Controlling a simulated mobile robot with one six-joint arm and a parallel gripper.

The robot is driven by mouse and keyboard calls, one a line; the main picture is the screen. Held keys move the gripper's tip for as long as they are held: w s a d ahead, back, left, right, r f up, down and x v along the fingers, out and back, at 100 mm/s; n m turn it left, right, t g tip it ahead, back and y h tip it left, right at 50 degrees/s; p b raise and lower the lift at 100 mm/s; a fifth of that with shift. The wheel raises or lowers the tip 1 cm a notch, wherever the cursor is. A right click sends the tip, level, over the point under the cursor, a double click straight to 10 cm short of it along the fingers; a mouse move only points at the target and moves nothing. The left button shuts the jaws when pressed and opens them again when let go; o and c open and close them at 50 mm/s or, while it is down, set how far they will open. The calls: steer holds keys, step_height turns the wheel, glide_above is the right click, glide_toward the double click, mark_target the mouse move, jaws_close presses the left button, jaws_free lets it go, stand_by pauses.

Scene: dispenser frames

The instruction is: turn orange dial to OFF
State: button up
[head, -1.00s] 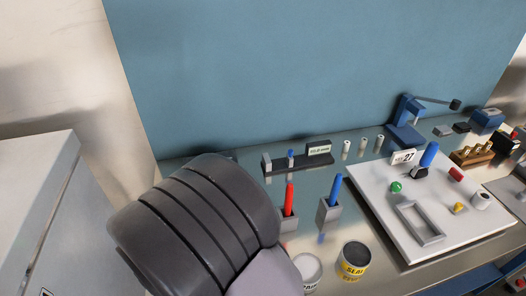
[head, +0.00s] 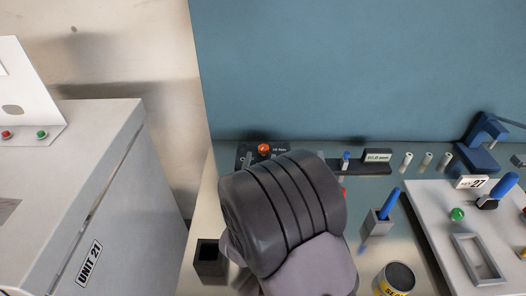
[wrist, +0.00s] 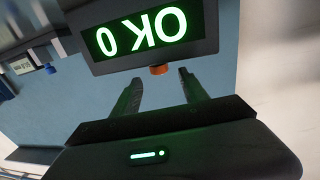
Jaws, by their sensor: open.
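The orange dial (head: 263,148) sits on a dark panel (head: 245,158) at the back left of the bench in the head view. Its pointer and setting are too small to read. In the wrist view an orange piece that looks like the dial (wrist: 159,70) shows just under a dark display (wrist: 205,45) with green characters upside down. My gripper (wrist: 158,88) is open and empty, its two fingers apart with the orange piece beyond the gap between them. I cannot tell how far off it is. In the head view my arm hides the gripper.
A grey cabinet (head: 150,190) stands left of the bench. A dark square holder (head: 210,262), a blue-handled tool in a grey holder (head: 378,222) and a can (head: 397,278) stand around my arm. A white board (head: 435,225) with several small parts lies right.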

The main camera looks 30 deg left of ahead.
mark_target(263, 151)
steer(key=x, duration=0.4)
steer(key=shift+w+a, duration=0.1)
steer(key=shift+w, duration=0.1)
steer(key=shift+c, duration=0.2)
jaws_close()
